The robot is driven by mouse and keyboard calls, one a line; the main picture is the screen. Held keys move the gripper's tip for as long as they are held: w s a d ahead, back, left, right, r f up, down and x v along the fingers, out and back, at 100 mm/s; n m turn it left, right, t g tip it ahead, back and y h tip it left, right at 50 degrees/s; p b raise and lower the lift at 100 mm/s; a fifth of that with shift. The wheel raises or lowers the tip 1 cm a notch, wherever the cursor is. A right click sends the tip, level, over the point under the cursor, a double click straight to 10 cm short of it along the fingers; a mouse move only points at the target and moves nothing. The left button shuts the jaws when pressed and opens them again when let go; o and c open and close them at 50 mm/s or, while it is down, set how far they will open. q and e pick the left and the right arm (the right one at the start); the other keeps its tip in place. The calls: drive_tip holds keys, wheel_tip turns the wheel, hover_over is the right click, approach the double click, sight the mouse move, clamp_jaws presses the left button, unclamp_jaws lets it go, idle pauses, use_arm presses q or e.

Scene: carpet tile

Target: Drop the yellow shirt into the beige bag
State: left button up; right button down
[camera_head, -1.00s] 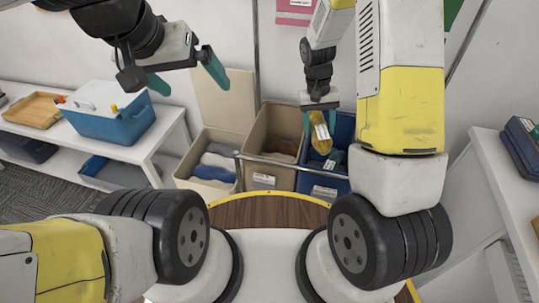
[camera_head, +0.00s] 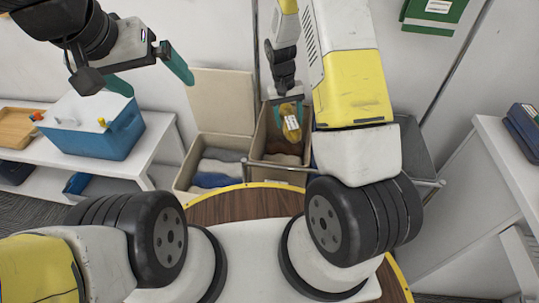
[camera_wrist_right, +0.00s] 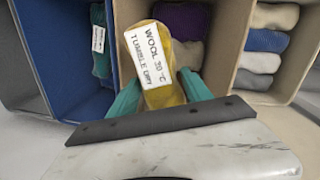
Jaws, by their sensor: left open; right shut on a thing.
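The yellow shirt (camera_head: 290,129), rolled up with a white label, hangs in my right gripper (camera_head: 289,112), which is shut on it. In the right wrist view the shirt (camera_wrist_right: 166,92) sits between the teal fingers, its label facing the camera. In the head view it appears over the tan-brown middle bag (camera_head: 262,135). The lighter beige bag (camera_head: 184,172), with its lid up, stands just left of that and holds folded clothes; the wrist view shows it at the right (camera_wrist_right: 242,62). My left gripper (camera_head: 152,78) is open and empty at the upper left.
A blue bag (camera_wrist_right: 52,62) stands beside the middle one, mostly hidden by my right arm in the head view. A metal rail (camera_head: 262,163) runs along the bags' front. A blue cooler (camera_head: 95,130) rests on the left white shelf. A white unit (camera_head: 500,150) stands right.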

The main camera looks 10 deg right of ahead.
drive_tip(key=shift+f, duration=1)
drive_tip(key=shift+c, duration=1.9)
unclamp_jaws()
drive_tip(key=shift+r, duration=0.1)
drive_tip(key=r, duration=0.5)
drive_tip(key=a+r, duration=0.1)
drive_tip(key=r, duration=0.1)
drive_tip(key=shift+w+r, duration=0.25)
drive_tip(key=shift+w, duration=0.15)
